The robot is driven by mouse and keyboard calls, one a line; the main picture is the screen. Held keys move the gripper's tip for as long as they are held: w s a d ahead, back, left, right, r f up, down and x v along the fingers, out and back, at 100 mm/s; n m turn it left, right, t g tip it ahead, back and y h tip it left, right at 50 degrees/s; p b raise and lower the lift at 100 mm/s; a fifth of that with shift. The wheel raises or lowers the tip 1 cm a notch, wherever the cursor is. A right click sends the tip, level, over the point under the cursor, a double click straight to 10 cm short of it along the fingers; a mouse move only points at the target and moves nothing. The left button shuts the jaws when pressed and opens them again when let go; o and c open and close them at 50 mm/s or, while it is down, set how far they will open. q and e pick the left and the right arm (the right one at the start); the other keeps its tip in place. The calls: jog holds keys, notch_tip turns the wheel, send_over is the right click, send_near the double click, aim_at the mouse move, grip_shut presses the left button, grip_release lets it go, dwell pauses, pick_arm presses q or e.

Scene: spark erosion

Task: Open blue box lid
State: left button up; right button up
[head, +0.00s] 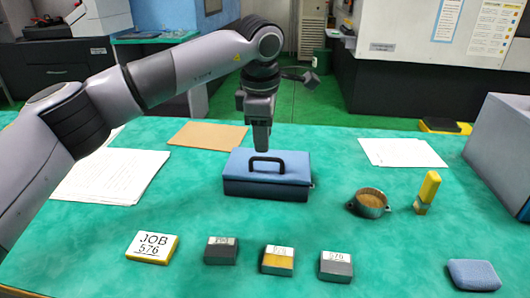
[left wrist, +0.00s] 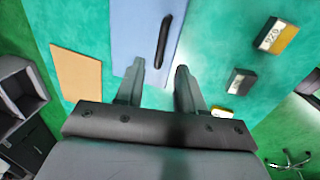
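The blue box (head: 267,190) stands on the green table with its lid (head: 300,165) down. A black handle (head: 268,160) arches up from the lid. In the left wrist view, the lid (left wrist: 135,22) and its handle (left wrist: 164,40) lie beyond my fingertips. My left gripper (head: 261,148) points down just above the lid's back part, behind the handle. In the left wrist view, my left gripper (left wrist: 159,68) has its fingers apart with nothing between them. In the head view its fingers overlap, and whether they touch the lid is unclear. My right gripper is not in view.
A JOB 576 block (head: 152,247) and several smaller labelled blocks (head: 277,260) line the front. A metal ring (head: 369,203), a yellow-topped piece (head: 427,190) and a blue pad (head: 473,274) are at right. Papers (head: 110,178) and a brown sheet (head: 208,134) lie behind.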

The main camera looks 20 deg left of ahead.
aim_at(264, 159)
pick_arm(q)
jog(key=f, duration=0.4)
jog(key=shift+w+a, duration=0.1)
jog(key=shift+w, duration=0.25)
jog(key=shift+w+f, duration=0.1)
jog(key=shift+f, duration=0.3)
jog(key=shift+c, duration=0.3)
grip_shut()
jog(key=shift+r, duration=0.15)
